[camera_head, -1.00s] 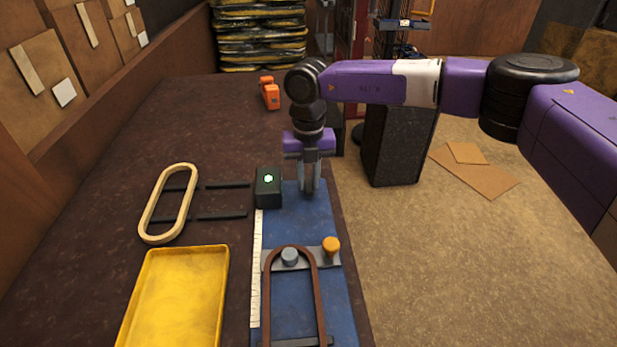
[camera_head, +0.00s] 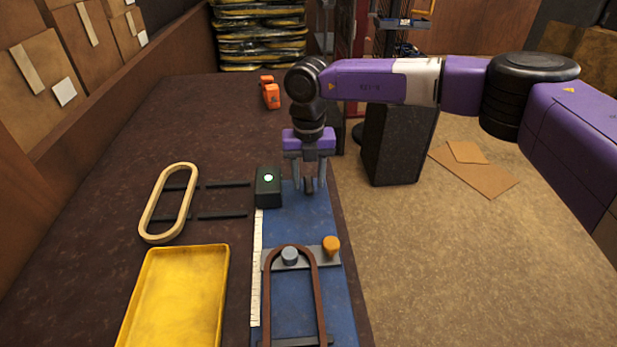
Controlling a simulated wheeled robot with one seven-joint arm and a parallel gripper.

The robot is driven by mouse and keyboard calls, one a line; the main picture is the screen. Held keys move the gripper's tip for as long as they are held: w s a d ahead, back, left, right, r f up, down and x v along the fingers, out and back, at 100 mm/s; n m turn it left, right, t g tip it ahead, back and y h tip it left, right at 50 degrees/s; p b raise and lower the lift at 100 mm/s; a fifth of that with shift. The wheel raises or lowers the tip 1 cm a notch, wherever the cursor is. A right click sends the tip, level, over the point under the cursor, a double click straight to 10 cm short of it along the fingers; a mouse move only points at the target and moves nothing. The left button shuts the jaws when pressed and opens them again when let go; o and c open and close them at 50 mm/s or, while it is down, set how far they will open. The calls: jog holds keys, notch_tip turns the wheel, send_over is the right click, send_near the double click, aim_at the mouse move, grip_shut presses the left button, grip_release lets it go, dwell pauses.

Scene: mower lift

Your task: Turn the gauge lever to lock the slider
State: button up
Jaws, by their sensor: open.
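The gauge is a blue board (camera_head: 295,228) with a white ruler strip (camera_head: 257,268) along its left edge. A grey slider bar (camera_head: 271,258) crosses it, with a blue-grey peg (camera_head: 289,256) and an orange knob (camera_head: 331,246) at its right end. A brown loop (camera_head: 318,300) goes around the peg and runs toward the near edge. My gripper (camera_head: 309,187) points down over the far end of the board, open, its fingers apart. A small dark piece shows between the fingertips; I cannot tell whether it is the lever. The gripper is well beyond the slider and knob.
A black box with a green light (camera_head: 268,187) stands close left of my gripper. A pale wooden loop (camera_head: 150,213), dark rails (camera_head: 222,216) and a yellow tray (camera_head: 178,300) lie left. An orange tool (camera_head: 270,93) lies farther back.

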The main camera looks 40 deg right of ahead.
aim_at(309, 183)
jog(key=shift+r, duration=3.9)
